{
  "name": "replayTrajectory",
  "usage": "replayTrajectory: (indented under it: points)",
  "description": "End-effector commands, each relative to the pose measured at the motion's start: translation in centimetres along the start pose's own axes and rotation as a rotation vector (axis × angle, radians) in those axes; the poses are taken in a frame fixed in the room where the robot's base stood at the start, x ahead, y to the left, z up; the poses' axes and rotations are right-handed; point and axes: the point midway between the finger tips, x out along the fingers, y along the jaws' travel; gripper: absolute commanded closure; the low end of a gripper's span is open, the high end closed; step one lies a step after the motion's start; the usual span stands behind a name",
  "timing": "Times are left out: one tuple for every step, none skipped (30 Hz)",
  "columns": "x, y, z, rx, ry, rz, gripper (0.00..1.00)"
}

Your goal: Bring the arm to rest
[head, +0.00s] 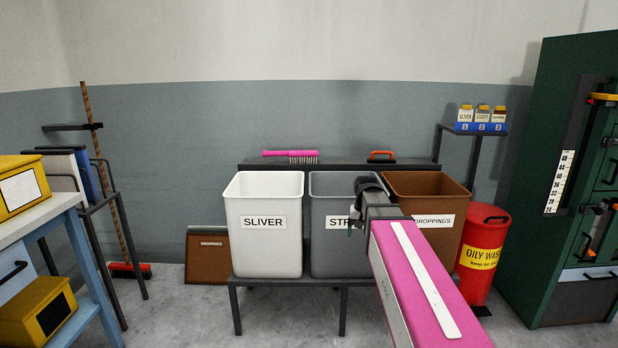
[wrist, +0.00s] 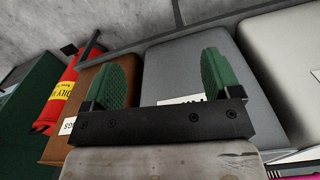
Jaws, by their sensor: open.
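My gripper (wrist: 164,82) is open in the wrist view, its two green ribbed fingers spread wide with nothing between them. The grey bin (wrist: 175,60) shows behind the fingers. In the head view my pink arm reaches from the lower right toward the bins, and its dark wrist end is in front of the grey bin (head: 329,258), covering part of its label. The fingers are mostly hidden there. I cannot tell how far the gripper is from the bin.
A white SLIVER bin (head: 264,252) and a brown DROPPINGS bin (head: 447,243) flank the grey one on a dark stand (head: 287,284). A red oily-waste can (head: 484,280) and green machine (head: 550,110) stand right.

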Motion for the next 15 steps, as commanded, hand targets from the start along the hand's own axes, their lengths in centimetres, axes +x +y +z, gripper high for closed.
replayTrajectory:
  points:
    - [1.9,0.2,1.5,-0.011,-0.005,0.001,0.17]
    - [2.9,0.3,2.1,-0.019,-0.004,0.001,0.17]
    - [4.1,0.5,2.8,-0.027,-0.004,0.001,0.17]
    - [5.1,0.6,3.4,-0.034,-0.004,0.001,0.17]
    - [5.9,0.7,4.0,-0.041,-0.004,0.001,0.17]
    - [7.2,0.8,4.8,-0.051,-0.004,0.0,0.17]
    - [8.0,0.9,5.5,-0.058,-0.003,0.0,0.17]
    - [8.9,1.0,6.1,-0.064,-0.003,0.0,0.17]
    - [9.9,1.1,7.0,-0.074,-0.003,0.0,0.17]
    - [10.8,1.3,7.6,-0.081,-0.003,0.0,0.17]
    - [11.6,1.4,8.3,-0.088,-0.003,0.0,0.17]
    - [12.6,1.5,9.2,-0.097,-0.003,0.0,0.17]
    - [13.3,1.6,9.9,-0.104,-0.002,0.0,0.17]
    - [14.0,1.7,10.5,-0.111,-0.003,0.0,0.17]
    - [14.9,1.9,11.3,-0.119,-0.001,0.0,0.17]
